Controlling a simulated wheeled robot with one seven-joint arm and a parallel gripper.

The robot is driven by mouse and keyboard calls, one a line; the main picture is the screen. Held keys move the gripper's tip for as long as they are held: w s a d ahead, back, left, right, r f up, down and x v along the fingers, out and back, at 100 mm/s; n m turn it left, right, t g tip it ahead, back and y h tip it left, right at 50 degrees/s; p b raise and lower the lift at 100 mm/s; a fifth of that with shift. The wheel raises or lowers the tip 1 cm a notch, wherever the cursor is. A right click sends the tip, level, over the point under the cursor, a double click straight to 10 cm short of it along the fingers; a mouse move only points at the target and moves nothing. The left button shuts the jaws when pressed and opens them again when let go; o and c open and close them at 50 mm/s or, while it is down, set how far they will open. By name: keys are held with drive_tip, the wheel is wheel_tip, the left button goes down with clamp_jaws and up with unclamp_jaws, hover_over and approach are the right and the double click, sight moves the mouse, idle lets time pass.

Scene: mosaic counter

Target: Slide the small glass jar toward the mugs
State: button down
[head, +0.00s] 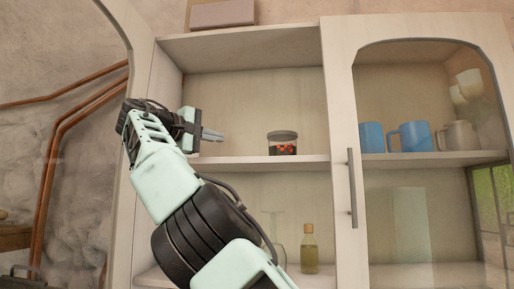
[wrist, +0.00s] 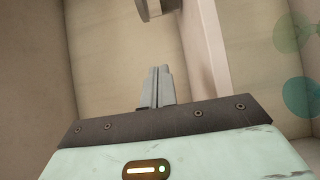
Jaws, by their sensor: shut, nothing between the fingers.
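The small glass jar (head: 284,143) stands upright on the middle shelf of the open cabinet section, with a grey lid and red and dark contents. Two blue mugs (head: 372,137) (head: 409,136) and a beige mug (head: 457,135) stand to the right, behind a glass door. My gripper (head: 222,136) is shut and empty, left of the jar and apart from it, pointing right just above shelf level. Its closed fingers show in the wrist view (wrist: 158,72). A grey object at the top edge there is cut off; it looks like the jar.
The closed door's frame (head: 345,190) with its vertical handle (head: 352,188) stands between jar and mugs in the head view. The shelf (head: 235,160) looks clear between gripper and jar. A yellowish bottle (head: 310,250) stands on the shelf below. The left door is open.

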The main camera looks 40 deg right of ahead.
drive_tip(key=shift+w+d+r, duration=0.1)
drive_tip(key=shift+w, duration=0.15)
drive_tip(key=shift+d, duration=0.25)
drive_tip(key=d+p, duration=0.1)
drive_tip(key=d, duration=0.5)
drive_tip(key=d+p, duration=0.1)
drive_tip(key=d, duration=0.5)
drive_tip(key=w+d+p, duration=0.1)
drive_tip(key=d, duration=0.6)
drive_tip(key=shift+r, duration=0.2)
drive_tip(key=shift+s+f, duration=0.15)
drive_tip(key=shift+f, duration=0.05)
drive_tip(key=shift+s+a, duration=0.6)
drive_tip(key=shift+s, duration=0.15)
drive_tip(key=shift+s+a, duration=0.4)
drive_tip(key=shift+s, duration=0.3)
